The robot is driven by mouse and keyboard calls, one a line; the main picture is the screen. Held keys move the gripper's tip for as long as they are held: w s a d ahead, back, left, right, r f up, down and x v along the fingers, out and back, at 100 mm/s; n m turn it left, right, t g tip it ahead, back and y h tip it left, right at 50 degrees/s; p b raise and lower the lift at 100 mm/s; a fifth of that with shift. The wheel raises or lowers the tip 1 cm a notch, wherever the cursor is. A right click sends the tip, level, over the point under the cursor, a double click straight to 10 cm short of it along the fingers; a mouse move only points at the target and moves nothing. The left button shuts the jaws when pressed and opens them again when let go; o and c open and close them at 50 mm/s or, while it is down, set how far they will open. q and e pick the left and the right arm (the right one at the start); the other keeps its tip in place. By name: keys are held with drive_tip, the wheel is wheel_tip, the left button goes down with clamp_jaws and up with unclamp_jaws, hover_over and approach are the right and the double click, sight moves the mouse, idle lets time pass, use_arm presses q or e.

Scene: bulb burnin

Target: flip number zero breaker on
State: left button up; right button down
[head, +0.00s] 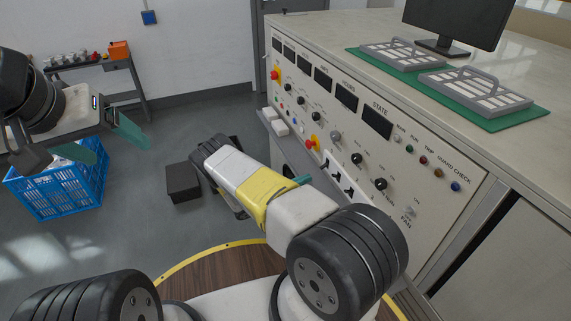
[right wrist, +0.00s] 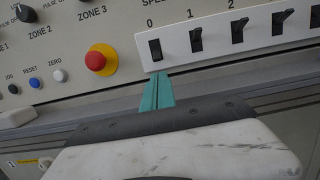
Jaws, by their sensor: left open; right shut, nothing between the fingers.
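The number zero breaker (right wrist: 155,49) is a dark switch under the label 0, at the left end of a white strip (right wrist: 203,41) in the right wrist view. No lever stands up from it, unlike its neighbours, whose levers point upward. My right gripper (right wrist: 157,78) is shut and empty, its teal fingertips just below breaker zero; I cannot tell whether they touch the strip. In the head view the right gripper (head: 302,180) is partly hidden by its arm, near the breaker row. My left gripper (head: 106,140) is open and empty at the far left.
A red emergency button (right wrist: 96,60) on a yellow base sits left of breaker zero. Breaker one (right wrist: 195,39) stands close on the right. A grey ledge (head: 290,147) runs below the panel. A blue crate (head: 60,190) is on the floor beneath my left gripper.

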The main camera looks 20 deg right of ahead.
sight(324, 166)
drive_tip(key=shift+x, duration=2.75)
drive_tip(key=shift+a+r+y, duration=0.25)
drive_tip(key=shift+y, duration=0.45)
drive_tip(key=shift+a+r+y, duration=0.1)
drive_tip(key=shift+r+y, duration=0.1)
drive_tip(key=shift+y, duration=0.3)
drive_tip(key=shift+a+r+y, duration=0.25)
drive_tip(key=shift+r+y, duration=0.4)
drive_tip(key=shift+y, duration=0.45)
wheel_tip(324, 166, up, 3)
drive_tip(key=y, duration=0.5)
drive_tip(key=shift+s+f, duration=0.1)
drive_tip(key=shift+f, duration=0.15)
drive_tip(key=shift+a+f, duration=0.15)
drive_tip(key=shift+r, duration=0.85)
